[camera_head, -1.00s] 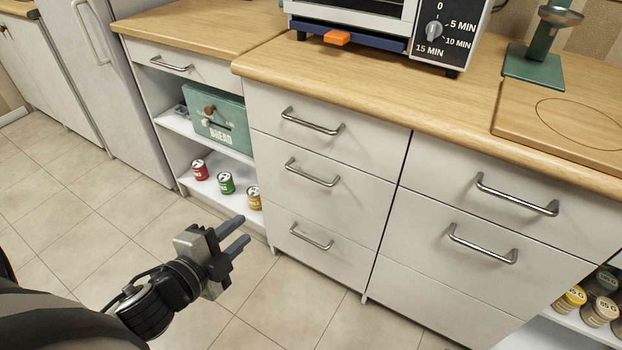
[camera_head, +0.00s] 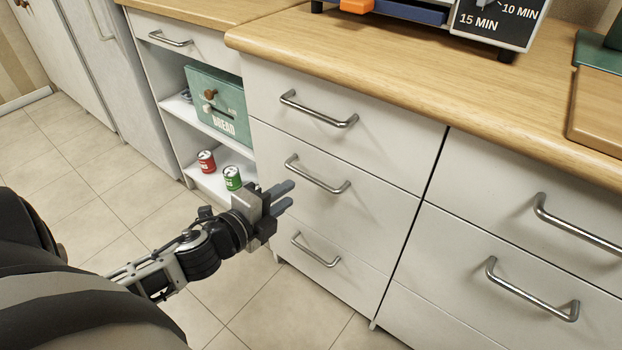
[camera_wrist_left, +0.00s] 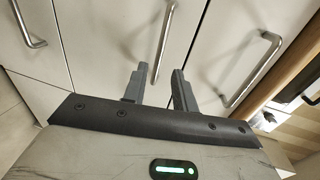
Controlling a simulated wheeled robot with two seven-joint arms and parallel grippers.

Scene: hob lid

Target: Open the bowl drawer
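Three closed white drawers are stacked in the near cabinet: a top drawer (camera_head: 390,150), a middle drawer (camera_head: 375,215) and a bottom drawer (camera_head: 350,280). Each has a metal bar handle; nothing visible marks which one is the bowl drawer. My left gripper (camera_head: 289,195) is open and empty, in front of the stack, with its fingers pointing toward the middle drawer handle (camera_head: 318,180). In the left wrist view the fingers (camera_wrist_left: 160,75) are apart, and the middle handle (camera_wrist_left: 163,42) lies beyond them, not touched. My right gripper is not in view.
More closed drawers with a handle (camera_head: 530,293) are at the right. The wooden countertop (camera_head: 420,80) overhangs the drawers. At the left, an open shelf holds a green bread box (camera_head: 217,104), a red can (camera_head: 206,161) and a green can (camera_head: 232,178). The tiled floor is clear.

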